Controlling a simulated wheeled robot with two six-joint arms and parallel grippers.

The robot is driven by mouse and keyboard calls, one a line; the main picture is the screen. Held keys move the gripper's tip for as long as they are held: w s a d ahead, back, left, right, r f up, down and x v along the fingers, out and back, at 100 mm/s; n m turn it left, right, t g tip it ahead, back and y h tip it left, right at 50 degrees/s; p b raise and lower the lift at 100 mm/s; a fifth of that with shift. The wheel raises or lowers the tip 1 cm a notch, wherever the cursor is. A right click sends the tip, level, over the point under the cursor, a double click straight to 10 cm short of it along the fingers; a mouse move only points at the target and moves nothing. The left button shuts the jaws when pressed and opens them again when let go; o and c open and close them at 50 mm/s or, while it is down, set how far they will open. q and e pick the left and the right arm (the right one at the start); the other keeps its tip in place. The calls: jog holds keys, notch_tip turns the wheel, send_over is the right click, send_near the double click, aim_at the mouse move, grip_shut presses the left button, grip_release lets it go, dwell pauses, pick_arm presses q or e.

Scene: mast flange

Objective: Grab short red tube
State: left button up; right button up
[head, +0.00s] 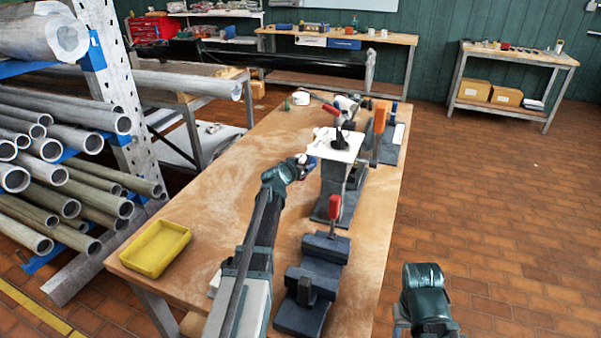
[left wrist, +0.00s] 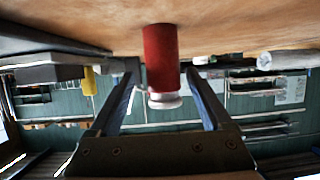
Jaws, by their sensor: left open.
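A short red tube (left wrist: 161,52) shows in the left wrist view, upright on the wooden table, which appears upside down there. A pale, shiny piece (left wrist: 165,101) shows at its free end. My left gripper (left wrist: 162,72) is open, with one finger on each side of the tube in the picture; I cannot tell whether either touches it. In the head view my left gripper (head: 307,165) is low over the middle of the table, and I cannot make out the red tube there. My right arm shows at the lower right, but its gripper is not in view.
A white-topped stand (head: 336,146) with a red-handled clamp is just right of my left gripper. A dark vise-like fixture (head: 312,275) sits nearer. A yellow tray (head: 156,247) lies at the near left corner. The table's left middle is clear (head: 225,185).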

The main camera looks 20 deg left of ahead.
pick_arm(q)
jog(key=x, duration=0.1)
jog(key=b+x, duration=0.1)
jog(key=x, duration=0.2)
jog(key=shift+w+a+f+b, duration=0.15)
jog(key=shift+a+f+b, duration=0.15)
jog(key=shift+f+b, duration=0.1)
jog(key=shift+r, duration=0.1)
grip_shut()
